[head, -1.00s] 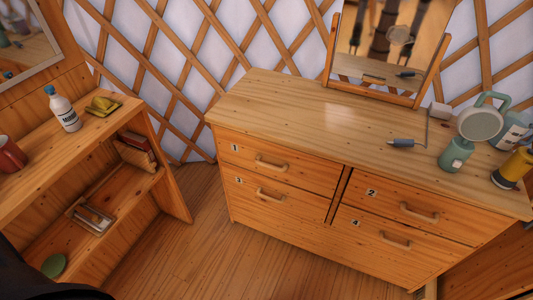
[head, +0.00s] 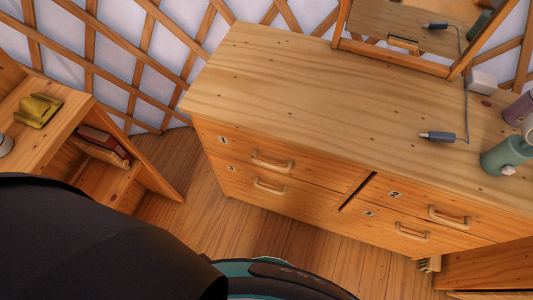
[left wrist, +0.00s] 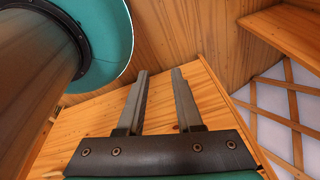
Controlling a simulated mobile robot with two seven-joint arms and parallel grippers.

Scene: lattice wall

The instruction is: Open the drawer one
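Drawer one (head: 228,149) is the upper left drawer of a wooden dresser (head: 265,90), marked with a "1". It is shut, its front flush with the dresser, and its pale curved handle (head: 272,161) is unobstructed. My left gripper (left wrist: 161,72) shows in the left wrist view with its two grey fingers apart and nothing between them. Wooden surfaces lie beyond the fingers; I cannot tell which furniture they belong to. The left gripper does not show in the head view, where my dark arm fills the lower left. My right gripper is in neither view.
Drawers two (head: 390,204), three and four are also shut. A mirror (head: 415,28), a grey corded tool (head: 437,136) and a green bottle (head: 506,154) stand or lie on top. A low shelf (head: 112,181) is at the left. Bare floor (head: 195,215) shows between shelf and dresser.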

